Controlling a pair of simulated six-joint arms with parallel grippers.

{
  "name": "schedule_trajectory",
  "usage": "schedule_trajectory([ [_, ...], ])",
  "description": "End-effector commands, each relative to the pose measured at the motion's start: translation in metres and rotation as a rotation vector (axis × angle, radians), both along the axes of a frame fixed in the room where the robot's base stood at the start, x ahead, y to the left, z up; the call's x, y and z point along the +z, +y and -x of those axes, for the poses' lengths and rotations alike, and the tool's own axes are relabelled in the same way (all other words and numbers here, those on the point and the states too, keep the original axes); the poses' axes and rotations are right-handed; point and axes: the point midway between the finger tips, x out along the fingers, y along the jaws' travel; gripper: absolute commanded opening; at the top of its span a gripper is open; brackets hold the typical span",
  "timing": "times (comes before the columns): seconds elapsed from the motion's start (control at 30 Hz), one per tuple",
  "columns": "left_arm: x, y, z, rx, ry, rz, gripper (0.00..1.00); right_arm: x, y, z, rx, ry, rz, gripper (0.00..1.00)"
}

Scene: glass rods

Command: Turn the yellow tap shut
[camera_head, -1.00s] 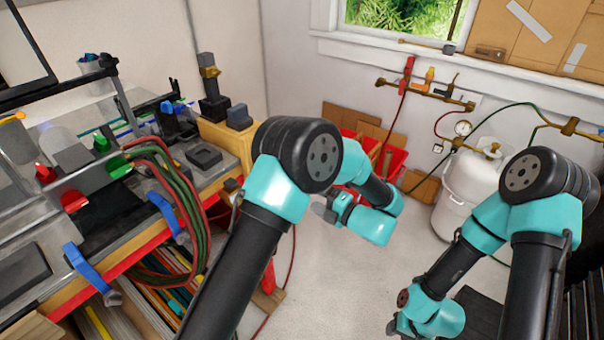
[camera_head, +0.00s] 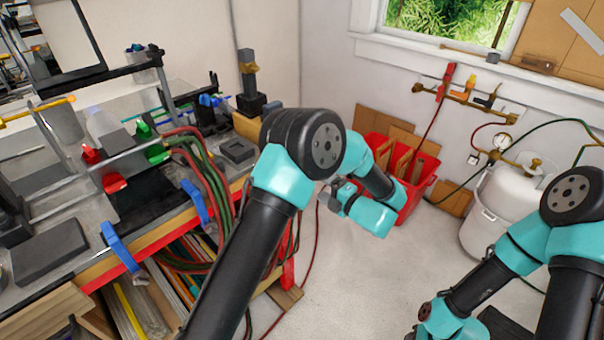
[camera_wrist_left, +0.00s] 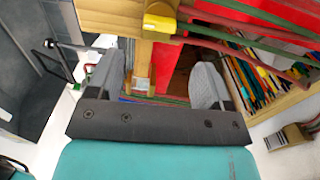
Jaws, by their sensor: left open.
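The yellow tap (camera_head: 470,84) is small and orange-yellow. It stands on a brass pipe (camera_head: 462,98) on the back wall below the window, between a red tap (camera_head: 449,74) and a black one (camera_head: 489,99). My left gripper (camera_head: 333,196) is low over the floor, well to the left of and below the tap, touching nothing that I can see. In the left wrist view its two grey fingers (camera_wrist_left: 155,88) stand wide apart with nothing held between them; the yellow tap does not show there. My right arm is at the lower right; its gripper is not in view.
A workbench (camera_head: 150,238) with hoses (camera_head: 213,180) and red and green knobs is at the left. A red bin (camera_head: 428,172) stands below the pipe. A white tank (camera_head: 497,195) with a gauge (camera_head: 502,141) is at the right. The floor between is mostly clear.

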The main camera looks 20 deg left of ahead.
Motion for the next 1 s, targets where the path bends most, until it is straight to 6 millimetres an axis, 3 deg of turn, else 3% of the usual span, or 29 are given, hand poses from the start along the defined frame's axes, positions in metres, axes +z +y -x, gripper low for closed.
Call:
schedule_trajectory([
  [0.5, 0.0, 0.074, -0.039, 0.003, -0.001, 0.0, 0.74, 0.0, 0.0, 0.0, 0.0, 0.0, 0.0, 0.43],
  [0.97, 0.0, 0.084, -0.045, 0.001, 0.0, 0.0, 0.74, 0.0, 0.0, 0.0, 0.0, 0.0, 0.0, 0.43],
  [1.0, 0.0, 0.084, -0.045, 0.001, 0.0, 0.0, 0.7, 0.0, 0.0, 0.0, 0.0, 0.0, 0.0, 0.43],
])
